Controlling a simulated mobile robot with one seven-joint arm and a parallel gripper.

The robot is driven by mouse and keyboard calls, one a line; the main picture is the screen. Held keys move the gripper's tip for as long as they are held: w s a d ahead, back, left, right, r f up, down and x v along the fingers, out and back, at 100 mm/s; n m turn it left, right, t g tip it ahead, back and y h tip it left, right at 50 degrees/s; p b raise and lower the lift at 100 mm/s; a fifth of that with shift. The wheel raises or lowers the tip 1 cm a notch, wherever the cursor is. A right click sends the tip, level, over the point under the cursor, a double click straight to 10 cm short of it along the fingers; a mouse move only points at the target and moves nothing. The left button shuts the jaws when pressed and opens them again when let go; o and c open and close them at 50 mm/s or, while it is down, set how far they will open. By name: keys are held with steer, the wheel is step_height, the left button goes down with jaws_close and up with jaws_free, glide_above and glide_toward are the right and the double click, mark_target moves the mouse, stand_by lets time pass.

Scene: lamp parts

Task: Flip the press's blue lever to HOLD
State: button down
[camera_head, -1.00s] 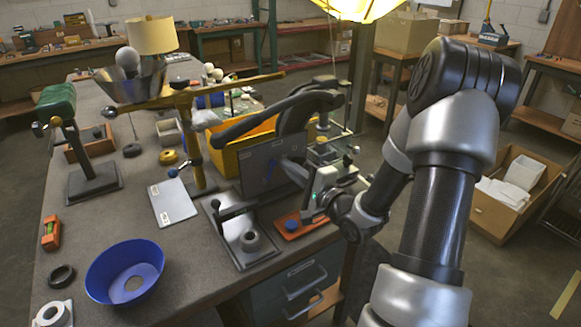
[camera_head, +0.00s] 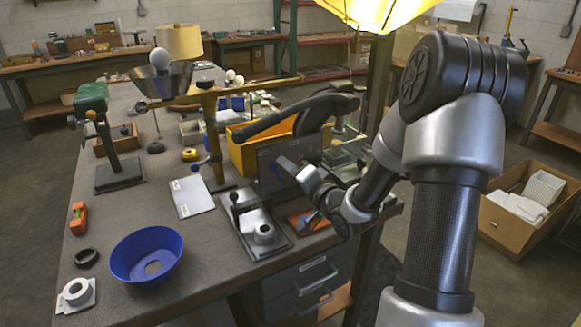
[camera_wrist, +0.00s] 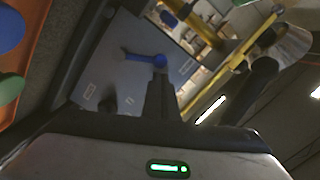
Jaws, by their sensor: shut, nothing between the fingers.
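The press has a grey upright panel (camera_head: 268,178) and a long black curved arm (camera_head: 290,118) above it. In the wrist view the blue lever (camera_wrist: 140,57) lies on the grey panel (camera_wrist: 105,70); its bar points left from a round blue hub. In the head view my gripper hides the lever. My gripper (camera_head: 283,162) is shut and empty, in front of the panel. In the wrist view the dark fingertips (camera_wrist: 161,76) overlap the lower edge of the hub; I cannot tell whether they touch it. The panel's small labels are unreadable.
A yellow bin (camera_head: 242,155) stands behind the panel. A metal base with a black handle (camera_head: 264,233) and an orange tray (camera_head: 302,220) lie in front. A blue bowl (camera_head: 146,256) and a grey sheet (camera_head: 191,196) sit to the left.

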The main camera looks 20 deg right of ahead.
steer(key=shift+s+a, duration=0.1)
steer(key=shift+a, duration=0.25)
stand_by(0.5)
